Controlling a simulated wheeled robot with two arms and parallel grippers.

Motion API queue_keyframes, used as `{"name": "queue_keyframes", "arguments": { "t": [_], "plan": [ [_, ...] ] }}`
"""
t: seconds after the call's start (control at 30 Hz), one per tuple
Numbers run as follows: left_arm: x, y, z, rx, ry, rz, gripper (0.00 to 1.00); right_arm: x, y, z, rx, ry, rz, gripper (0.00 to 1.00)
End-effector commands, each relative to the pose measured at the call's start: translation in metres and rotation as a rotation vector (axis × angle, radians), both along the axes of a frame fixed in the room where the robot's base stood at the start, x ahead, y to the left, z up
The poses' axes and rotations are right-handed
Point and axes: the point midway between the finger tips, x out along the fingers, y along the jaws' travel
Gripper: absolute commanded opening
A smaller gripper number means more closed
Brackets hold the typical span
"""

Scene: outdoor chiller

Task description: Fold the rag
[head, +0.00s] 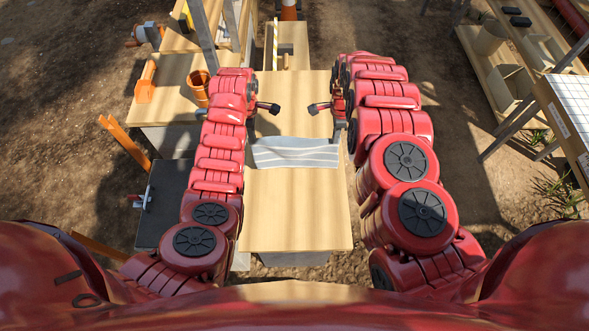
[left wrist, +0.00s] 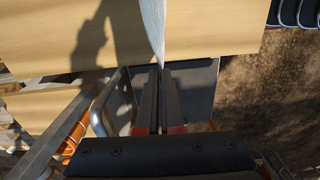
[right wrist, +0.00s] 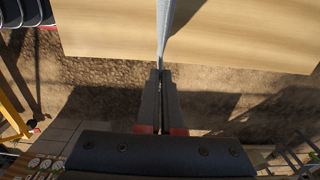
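The rag (head: 295,153) is white-grey with light stripes and spans between my two grippers over the wooden table (head: 297,205). My left gripper (head: 251,136) is at its left end and my right gripper (head: 338,136) at its right end. In the left wrist view the fingers (left wrist: 160,72) are shut on the rag's edge (left wrist: 154,28), seen nearly edge-on. In the right wrist view the fingers (right wrist: 160,74) are likewise shut on the rag (right wrist: 166,28). How much of the rag touches the table is hard to tell.
An orange-brown pot (head: 198,86) and an orange piece (head: 146,88) stand on a wooden bench to the left. Shelves with pale containers (head: 510,88) stand at the far right. The table is clear in front of and behind the rag.

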Motion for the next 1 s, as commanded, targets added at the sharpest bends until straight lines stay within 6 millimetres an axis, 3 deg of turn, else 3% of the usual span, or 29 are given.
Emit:
{"name": "queue_keyframes", "arguments": {
  "t": [0.17,0.63,1.0],
  "plan": [
    [-0.001,0.0,0.007,0.0,0.004,0.0,0.0,0.0,0.0,0.008,0.001,-0.001,-0.001,0.0],
    [0.002,0.0,0.003,0.0,-0.001,0.001,0.0,0.003,0.0,0.004,0.001,-0.004,-0.001,0.0],
    [0.037,0.0,-0.012,-0.001,-0.046,0.002,0.0,0.039,0.0,-0.011,0.001,-0.053,-0.001,0.0]
  ]
}}
